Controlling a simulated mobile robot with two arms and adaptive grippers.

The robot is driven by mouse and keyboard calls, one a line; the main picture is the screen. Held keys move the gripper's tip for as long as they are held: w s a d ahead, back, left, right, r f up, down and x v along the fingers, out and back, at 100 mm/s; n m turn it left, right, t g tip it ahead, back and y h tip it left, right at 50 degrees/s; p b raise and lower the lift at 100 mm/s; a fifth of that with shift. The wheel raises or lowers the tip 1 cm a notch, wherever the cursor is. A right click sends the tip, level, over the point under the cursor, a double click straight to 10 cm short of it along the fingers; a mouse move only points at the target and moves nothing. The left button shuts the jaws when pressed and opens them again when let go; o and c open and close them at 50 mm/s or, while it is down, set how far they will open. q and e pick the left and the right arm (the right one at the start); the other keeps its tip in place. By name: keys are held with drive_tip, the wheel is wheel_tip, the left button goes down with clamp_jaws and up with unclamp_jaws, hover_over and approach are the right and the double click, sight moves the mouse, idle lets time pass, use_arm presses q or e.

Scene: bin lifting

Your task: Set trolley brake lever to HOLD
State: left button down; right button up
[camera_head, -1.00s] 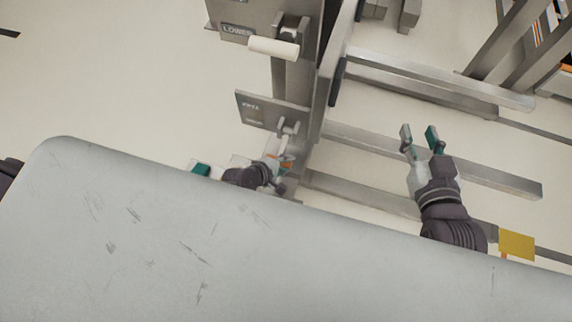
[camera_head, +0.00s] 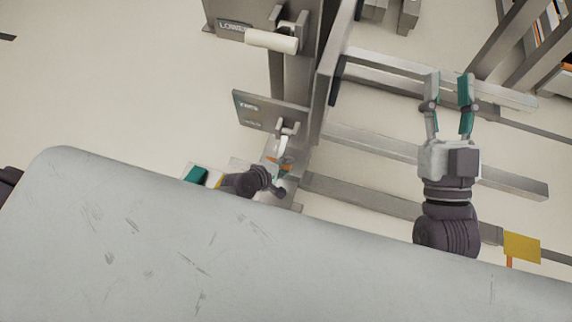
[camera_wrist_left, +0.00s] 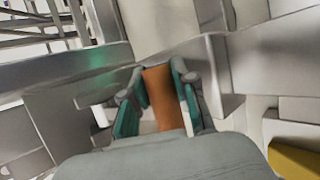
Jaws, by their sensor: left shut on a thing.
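My left gripper (camera_head: 279,168) is low beside the trolley's metal frame, mostly hidden by its own wrist in the head view. In the left wrist view its teal-padded fingers (camera_wrist_left: 158,90) are shut on the orange brake lever (camera_wrist_left: 165,98), one finger on each side. Only a small bit of orange shows in the head view. A grey plate (camera_head: 255,108) with small lettering, too small to read, is just above the gripper. My right gripper (camera_head: 448,90) is open and empty, over the metal rails at the right.
A plate marked LOWER (camera_head: 232,27) with a white roller handle (camera_head: 271,41) is at the top. Grey rails (camera_head: 425,160) run to the right. A yellow tag (camera_head: 522,247) stands at lower right. The floor at left is clear.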

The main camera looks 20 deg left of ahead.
use_arm(q)
drive_tip(key=shift+s+d+f, duration=0.1)
drive_tip(key=shift+s+f, duration=0.1)
drive_tip(key=c, duration=0.9)
unclamp_jaws()
drive_tip(key=shift+w+r, duration=0.1)
drive_tip(key=v, duration=1.2)
